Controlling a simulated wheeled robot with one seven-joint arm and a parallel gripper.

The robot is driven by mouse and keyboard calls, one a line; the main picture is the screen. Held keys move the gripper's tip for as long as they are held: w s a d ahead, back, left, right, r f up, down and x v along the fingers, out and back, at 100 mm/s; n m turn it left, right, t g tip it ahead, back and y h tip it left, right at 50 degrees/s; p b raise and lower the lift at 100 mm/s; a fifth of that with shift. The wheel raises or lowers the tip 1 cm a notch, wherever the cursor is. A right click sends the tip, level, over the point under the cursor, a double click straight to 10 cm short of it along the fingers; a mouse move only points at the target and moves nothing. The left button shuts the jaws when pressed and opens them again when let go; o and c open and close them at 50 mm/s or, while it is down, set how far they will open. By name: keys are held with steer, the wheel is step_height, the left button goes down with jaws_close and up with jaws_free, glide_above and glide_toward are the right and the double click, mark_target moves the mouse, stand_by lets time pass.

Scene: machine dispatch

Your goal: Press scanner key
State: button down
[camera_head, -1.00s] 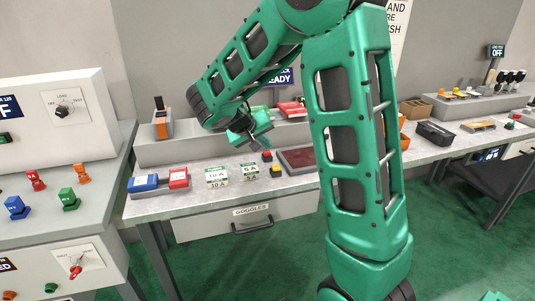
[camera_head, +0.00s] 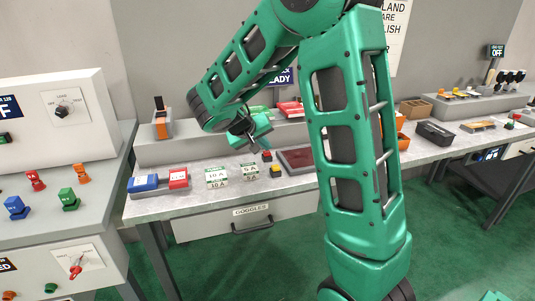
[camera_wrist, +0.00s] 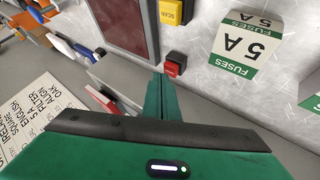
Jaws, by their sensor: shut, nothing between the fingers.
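The yellow scanner key (camera_head: 276,171), lettered SCAN, sits on the bench beside the dark red pad. It also shows at the top edge of the wrist view (camera_wrist: 172,11). A red key (camera_head: 267,156) stands just behind it, also seen in the wrist view (camera_wrist: 175,64). My gripper (camera_head: 262,136) is shut and empty above the back of the bench. In the wrist view its fingertips (camera_wrist: 160,84) lie just below the red key, with the yellow key farther up the picture. No contact with either key can be made out.
The dark red pad (camera_head: 297,161) lies right of the keys. White fuse boxes (camera_head: 217,178) and a holder with blue and red blocks (camera_head: 145,183) stand to the left. A raised grey ledge (camera_head: 170,151) runs behind.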

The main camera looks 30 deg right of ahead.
mark_target(265, 154)
steer(key=shift+f, duration=0.5)
stand_by(0.6)
stand_by(0.3)
steer(key=shift+r, duration=0.95)
steer(key=shift+r, duration=2.5)
